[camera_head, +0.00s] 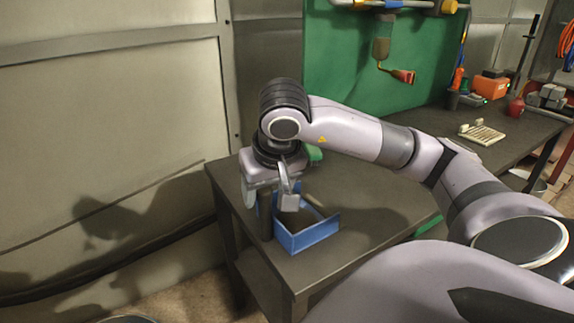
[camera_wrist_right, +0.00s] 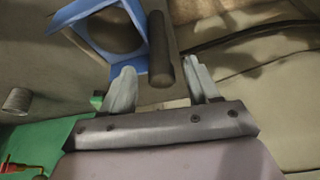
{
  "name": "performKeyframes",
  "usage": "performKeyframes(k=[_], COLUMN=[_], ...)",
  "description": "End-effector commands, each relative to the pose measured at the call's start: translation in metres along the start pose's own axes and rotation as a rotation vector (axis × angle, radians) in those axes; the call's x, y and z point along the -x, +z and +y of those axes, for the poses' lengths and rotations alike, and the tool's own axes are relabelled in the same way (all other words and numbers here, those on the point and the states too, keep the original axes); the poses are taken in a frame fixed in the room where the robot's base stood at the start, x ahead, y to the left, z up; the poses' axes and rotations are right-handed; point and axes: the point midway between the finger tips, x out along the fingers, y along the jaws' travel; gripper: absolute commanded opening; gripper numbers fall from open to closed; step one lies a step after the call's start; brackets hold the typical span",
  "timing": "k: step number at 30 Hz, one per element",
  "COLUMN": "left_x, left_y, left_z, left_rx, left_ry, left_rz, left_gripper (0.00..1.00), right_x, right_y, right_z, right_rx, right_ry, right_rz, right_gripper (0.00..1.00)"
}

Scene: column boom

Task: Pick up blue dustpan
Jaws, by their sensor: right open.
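The blue dustpan (camera_head: 310,236) sits at the near left corner of the dark table, its open pan facing up. Its dark handle (camera_head: 265,217) stands at the pan's left side. My right gripper (camera_head: 269,203) is above the handle, pointing down, with its fingers apart. In the right wrist view, the dark handle (camera_wrist_right: 161,48) shows between the two grey fingers of the right gripper (camera_wrist_right: 161,66), with gaps on both sides. The blue pan (camera_wrist_right: 138,22) lies up and left of it there. My left gripper is not in view.
The dark table (camera_head: 375,205) has clear room right of the dustpan. A green panel (camera_head: 350,60) rises behind it. A pale slatted item (camera_head: 482,133), an orange box (camera_head: 490,87) and a red bottle (camera_head: 515,108) stand farther right. A pale wall (camera_head: 110,100) is at left.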

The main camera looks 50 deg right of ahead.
Motion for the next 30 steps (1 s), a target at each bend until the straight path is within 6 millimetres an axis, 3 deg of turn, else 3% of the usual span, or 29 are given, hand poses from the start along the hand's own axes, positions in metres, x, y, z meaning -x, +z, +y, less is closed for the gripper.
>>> performKeyframes(k=[8,17,21,23,30], left_x=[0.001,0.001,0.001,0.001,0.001], left_y=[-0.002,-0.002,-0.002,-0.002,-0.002], left_z=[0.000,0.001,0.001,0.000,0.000], left_rx=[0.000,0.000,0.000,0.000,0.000], left_ry=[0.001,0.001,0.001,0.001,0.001], left_rz=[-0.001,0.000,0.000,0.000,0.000], left_gripper=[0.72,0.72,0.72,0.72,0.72], right_x=[-0.035,-0.039,-0.039,-0.039,-0.038], right_y=[0.001,0.000,0.000,0.000,0.000], right_z=[0.000,0.000,0.000,0.000,0.000], right_rx=[-0.001,-0.001,-0.001,-0.001,-0.002], right_ry=[0.001,-0.002,-0.002,-0.002,-0.002], right_rz=[-0.005,-0.002,-0.002,-0.002,-0.001], right_gripper=[0.61,0.61,0.15,0.00,0.00])
